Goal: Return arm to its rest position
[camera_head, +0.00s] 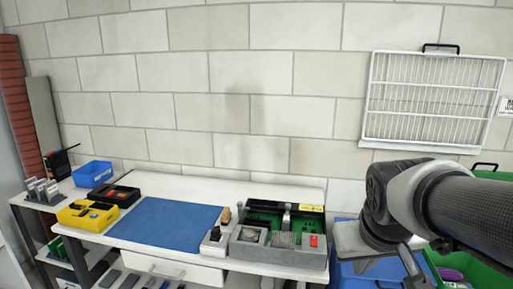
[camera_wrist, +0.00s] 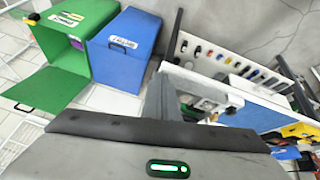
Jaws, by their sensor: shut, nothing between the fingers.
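My arm (camera_head: 465,210) reaches in from the right edge of the head view, with its dark wrist bent downward in front of the wall, right of the workbench. My gripper (camera_wrist: 160,95) shows in the wrist view as a narrow grey shape beyond the dark bar and grey housing with a green light. Its fingers are together and hold nothing. It is apart from the bench top (camera_head: 155,181). In the head view my wrist and forearm hide part of the bins behind them.
The bench carries a blue mat (camera_head: 165,224), a yellow box (camera_head: 88,215), a blue bin (camera_head: 92,173) and a grey fixture with green boards (camera_head: 280,240). A white wire rack (camera_head: 433,100) hangs at right. A green bin (camera_wrist: 75,40) and a blue bin (camera_wrist: 122,50) stand beside the bench.

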